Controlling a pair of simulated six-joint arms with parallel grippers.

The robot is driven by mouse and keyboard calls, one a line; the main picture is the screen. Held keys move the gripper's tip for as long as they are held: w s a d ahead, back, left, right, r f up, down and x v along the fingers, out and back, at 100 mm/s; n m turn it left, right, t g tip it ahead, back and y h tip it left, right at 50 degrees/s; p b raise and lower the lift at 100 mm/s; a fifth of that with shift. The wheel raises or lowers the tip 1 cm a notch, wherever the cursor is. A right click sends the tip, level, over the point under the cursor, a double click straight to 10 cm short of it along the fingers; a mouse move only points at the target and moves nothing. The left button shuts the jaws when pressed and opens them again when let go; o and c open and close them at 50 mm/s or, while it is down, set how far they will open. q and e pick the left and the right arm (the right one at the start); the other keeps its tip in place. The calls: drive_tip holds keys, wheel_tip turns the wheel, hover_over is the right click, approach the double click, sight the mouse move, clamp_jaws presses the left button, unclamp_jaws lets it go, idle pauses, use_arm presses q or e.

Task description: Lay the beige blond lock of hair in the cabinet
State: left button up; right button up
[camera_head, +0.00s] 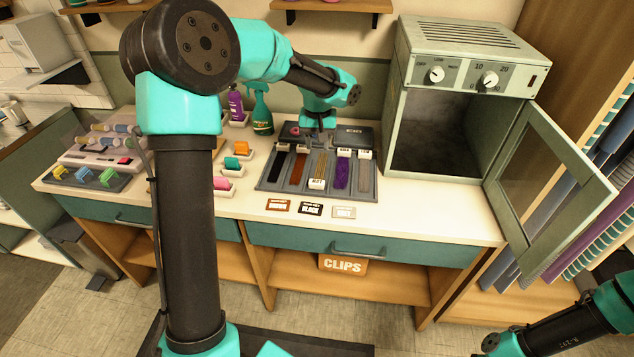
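The beige blond lock of hair (319,167) lies in the middle slot of a dark tray (262,184) on the counter, with a pale label at its near end. My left gripper (314,135) reaches down over the back of the tray, just behind the far end of this lock. Its fingers are small and partly hidden, so I cannot tell their opening or whether they touch anything. The cabinet (399,110) stands right of the tray. Its door (548,190) is swung open to the right, and its dark inside looks empty. My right gripper is not in view; only part of that arm shows at lower right.
Black, red-brown, purple and grey locks fill the other slots. Small cards (311,209) lie in front of the tray. A green spray bottle (262,110), a purple bottle (236,103) and coloured clips (241,149) stand to the left. Counter between tray and cabinet is clear.

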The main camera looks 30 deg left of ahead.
use_arm(q)
wheel_tip(320, 180, up, 2)
drive_tip(key=n, duration=1.7)
drive_tip(key=shift+s+r, duration=0.15)
drive_tip(key=shift+r, duration=0.05)
hover_over(317, 181)
drive_tip(key=f, duration=1.1)
drive_tip(key=shift+s+d+f, duration=0.1)
drive_tip(key=shift+s+f, duration=0.1)
drive_tip(key=shift+f, duration=0.4)
drive_tip(key=shift+w+f, duration=0.15)
drive_tip(key=shift+f, duration=2.5)
